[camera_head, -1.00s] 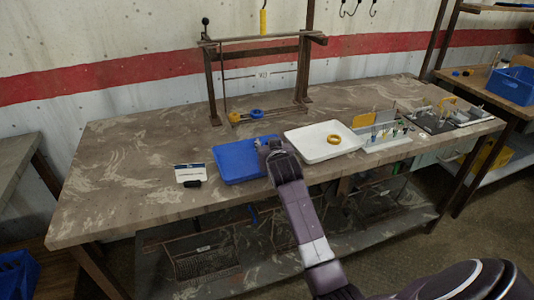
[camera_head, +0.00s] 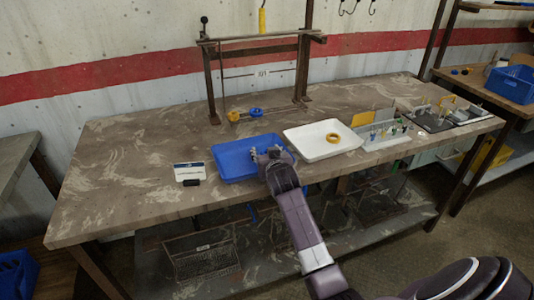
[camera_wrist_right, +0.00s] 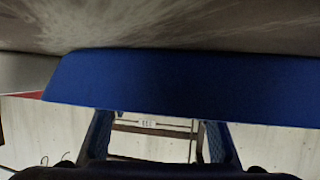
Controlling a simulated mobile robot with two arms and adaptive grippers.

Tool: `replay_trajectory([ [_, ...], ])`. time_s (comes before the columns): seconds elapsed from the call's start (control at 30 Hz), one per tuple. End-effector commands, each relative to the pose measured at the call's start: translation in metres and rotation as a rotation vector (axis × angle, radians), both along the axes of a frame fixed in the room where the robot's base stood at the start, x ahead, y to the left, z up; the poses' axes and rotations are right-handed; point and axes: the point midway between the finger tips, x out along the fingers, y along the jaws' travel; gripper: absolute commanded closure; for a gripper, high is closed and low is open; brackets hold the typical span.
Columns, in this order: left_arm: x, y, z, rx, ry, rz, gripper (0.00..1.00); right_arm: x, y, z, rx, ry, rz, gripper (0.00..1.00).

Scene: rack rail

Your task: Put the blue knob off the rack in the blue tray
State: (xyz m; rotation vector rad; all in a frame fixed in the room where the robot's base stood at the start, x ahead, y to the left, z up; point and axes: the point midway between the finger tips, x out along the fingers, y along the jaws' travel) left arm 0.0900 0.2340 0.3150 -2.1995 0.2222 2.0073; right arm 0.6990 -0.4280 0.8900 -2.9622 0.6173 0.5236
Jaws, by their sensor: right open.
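The blue knob (camera_head: 256,112) sits low on the rack (camera_head: 212,85), on its bottom rail beside a yellow knob (camera_head: 235,116). The blue tray (camera_head: 228,163) lies on the bench in front of the rack and looks empty where it shows. My right gripper (camera_head: 271,153) is open, with no object seen between its fingers, at the right front part of the tray and short of the rack. My left gripper is out of view.
A white tray (camera_head: 305,148) with a yellow ring (camera_head: 333,138) stands right of the blue tray. A grey holder (camera_head: 385,143) with several small items is further right. A white card (camera_head: 188,166) and a black item (camera_head: 192,182) lie left. The bench's left side is clear.

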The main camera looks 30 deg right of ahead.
Motion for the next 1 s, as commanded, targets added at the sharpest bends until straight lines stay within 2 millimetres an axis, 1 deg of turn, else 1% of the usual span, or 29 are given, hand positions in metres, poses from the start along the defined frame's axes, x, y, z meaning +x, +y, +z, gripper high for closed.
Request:
replay_trajectory([
  [0.17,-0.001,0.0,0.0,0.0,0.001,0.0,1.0,-0.009,0.004,0.003,0.0,-0.001,0.001,0.54],
  [0.27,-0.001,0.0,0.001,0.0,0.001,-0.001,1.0,-0.02,0.009,0.008,0.0,-0.001,0.001,0.54],
  [0.7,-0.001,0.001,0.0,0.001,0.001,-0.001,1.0,-0.083,0.036,0.032,0.0,0.0,0.001,0.54],
  [0.83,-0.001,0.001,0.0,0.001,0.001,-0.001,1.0,-0.095,0.042,0.037,0.001,-0.001,0.001,0.54],
  [1.0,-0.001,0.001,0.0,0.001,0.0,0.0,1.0,-0.102,0.044,0.041,0.0,0.001,0.0,0.54],
])
